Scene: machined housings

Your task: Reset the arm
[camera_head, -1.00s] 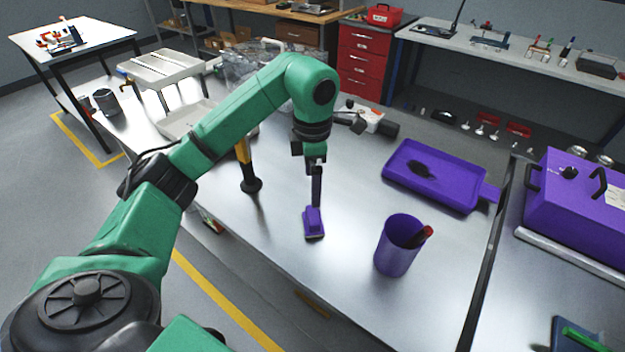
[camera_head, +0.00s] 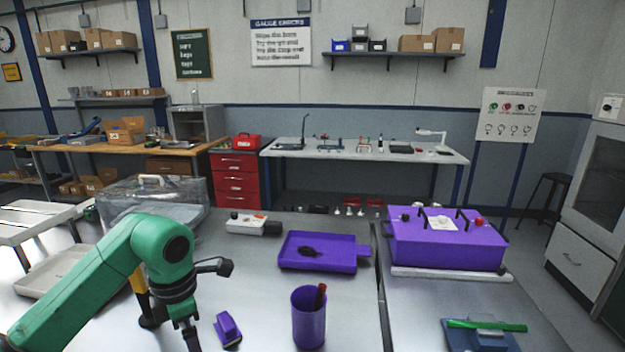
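My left arm (camera_head: 85,285) is green and comes in from the left, bent downward at its black wrist. My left gripper (camera_head: 191,340) points down at the bottom edge, where its fingertips are cut off, so its opening does not show. A small purple block-like tool (camera_head: 228,328) lies on the metal bench just right of the gripper, apart from it in the picture. My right arm and gripper are not in view.
On the bench (camera_head: 260,300) stand a purple cup (camera_head: 308,322) with a red-tipped item, a purple tray (camera_head: 318,262) holding a dark object, and a clear case (camera_head: 150,200). A purple box (camera_head: 445,245) stands right. A yellow-black post (camera_head: 145,300) is beside my arm.

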